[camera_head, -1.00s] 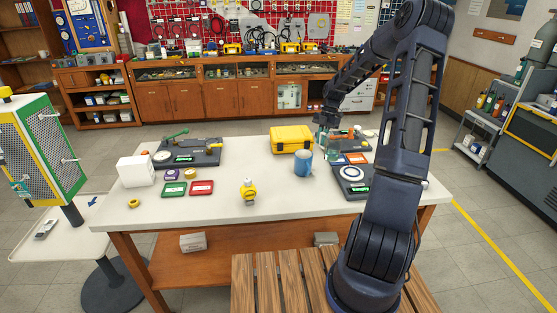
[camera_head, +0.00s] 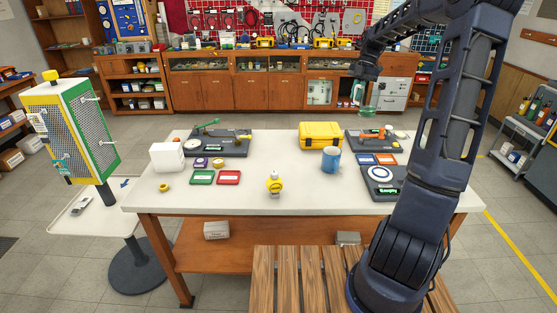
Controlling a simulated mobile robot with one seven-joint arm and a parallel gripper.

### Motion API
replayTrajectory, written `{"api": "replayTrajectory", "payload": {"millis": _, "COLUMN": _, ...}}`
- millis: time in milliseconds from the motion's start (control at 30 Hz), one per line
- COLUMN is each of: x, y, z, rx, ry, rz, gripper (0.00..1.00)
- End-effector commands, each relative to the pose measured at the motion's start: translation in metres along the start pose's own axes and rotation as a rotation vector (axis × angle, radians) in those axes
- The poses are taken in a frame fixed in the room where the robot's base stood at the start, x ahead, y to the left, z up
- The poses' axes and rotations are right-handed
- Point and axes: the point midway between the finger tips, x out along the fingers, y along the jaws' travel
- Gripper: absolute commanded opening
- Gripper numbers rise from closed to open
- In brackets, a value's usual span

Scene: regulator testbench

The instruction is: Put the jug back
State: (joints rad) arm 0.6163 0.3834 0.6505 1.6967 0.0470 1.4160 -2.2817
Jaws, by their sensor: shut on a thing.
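The jug (camera_head: 369,102) is a clear vessel with a green handle and a greenish tint near its bottom. It hangs upright, or nearly so, below my gripper (camera_head: 360,82), above the back right of the white table (camera_head: 310,200). My gripper is shut on the jug, apparently at its handle; the fingertips are small and dark here. The jug appears clear of the tabletop, with the cabinet fronts behind it in the picture.
Another fixture (camera_head: 215,144) and a white box (camera_head: 167,156) stand left.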

Motion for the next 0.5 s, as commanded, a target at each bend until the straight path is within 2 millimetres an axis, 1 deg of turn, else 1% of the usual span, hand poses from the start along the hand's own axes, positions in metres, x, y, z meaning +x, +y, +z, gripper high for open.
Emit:
{"api": "replayTrajectory", "payload": {"millis": 267, "x": 0.007, "y": 0.036, "z": -0.012, "rx": 0.050, "ry": 0.003, "rz": 0.022, "gripper": 0.00}}
{"api": "replayTrajectory", "payload": {"millis": 367, "x": 0.010, "y": 0.054, "z": -0.020, "rx": 0.080, "ry": 0.003, "rz": 0.036, "gripper": 0.00}}
{"api": "replayTrajectory", "payload": {"millis": 467, "x": 0.014, "y": 0.077, "z": -0.030, "rx": 0.116, "ry": 0.005, "rz": 0.051, "gripper": 0.00}}
{"api": "replayTrajectory", "payload": {"millis": 500, "x": 0.016, "y": 0.087, "z": -0.035, "rx": 0.133, "ry": 0.005, "rz": 0.059, "gripper": 0.00}}
